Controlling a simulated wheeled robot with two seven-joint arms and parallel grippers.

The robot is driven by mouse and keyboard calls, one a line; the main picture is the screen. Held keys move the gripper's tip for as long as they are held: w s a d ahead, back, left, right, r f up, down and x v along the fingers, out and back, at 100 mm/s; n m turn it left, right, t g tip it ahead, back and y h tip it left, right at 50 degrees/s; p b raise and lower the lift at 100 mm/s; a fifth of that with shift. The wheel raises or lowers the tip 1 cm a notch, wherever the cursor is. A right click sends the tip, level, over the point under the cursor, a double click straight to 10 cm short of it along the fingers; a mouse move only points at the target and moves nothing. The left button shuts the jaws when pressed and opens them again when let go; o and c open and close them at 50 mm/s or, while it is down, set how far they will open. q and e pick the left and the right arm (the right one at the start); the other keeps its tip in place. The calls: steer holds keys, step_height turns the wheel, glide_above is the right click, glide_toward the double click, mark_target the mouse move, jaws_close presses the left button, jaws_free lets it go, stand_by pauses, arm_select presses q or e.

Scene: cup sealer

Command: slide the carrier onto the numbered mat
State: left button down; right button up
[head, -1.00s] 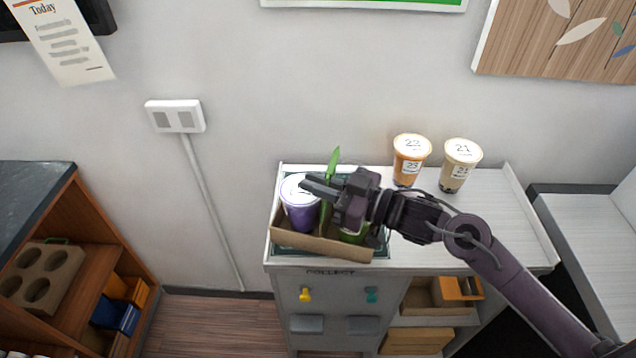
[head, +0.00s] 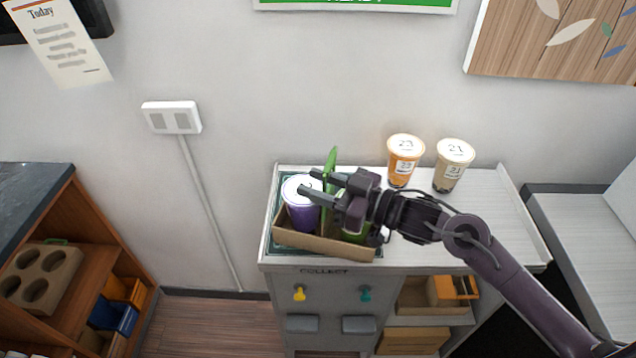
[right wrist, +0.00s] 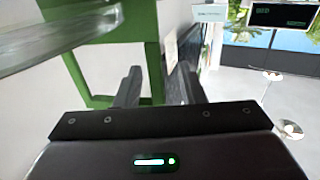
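The carrier is a brown cardboard tray (head: 312,244) with a tall green handle (head: 329,164). It holds a purple cup (head: 303,215) on the left and a green cup (head: 356,228), mostly hidden by my gripper. The carrier sits on a dark green mat with a pale border (head: 271,236) at the counter's left end; no number is readable on it. My right gripper (head: 309,182) is open at the handle, its fingers apart above the purple cup. In the right wrist view the green handle (right wrist: 152,50) shows by the fingers. My left gripper is not in view.
An orange cup (head: 404,163) and a beige cup (head: 452,167) stand at the back of the white counter (head: 490,220). The counter's right part is clear. The wall is close behind. A wooden shelf unit (head: 85,245) stands apart at the left.

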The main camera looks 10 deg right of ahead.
steer(key=shift+s+d+f, duration=0.1)
steer(key=shift+s+d, duration=0.1)
steer(key=b+v, duration=0.2)
steer(key=v, duration=0.4)
steer(key=shift+a, duration=0.1)
steer(key=shift+s+d, duration=0.4)
steer(key=shift+d, duration=0.05)
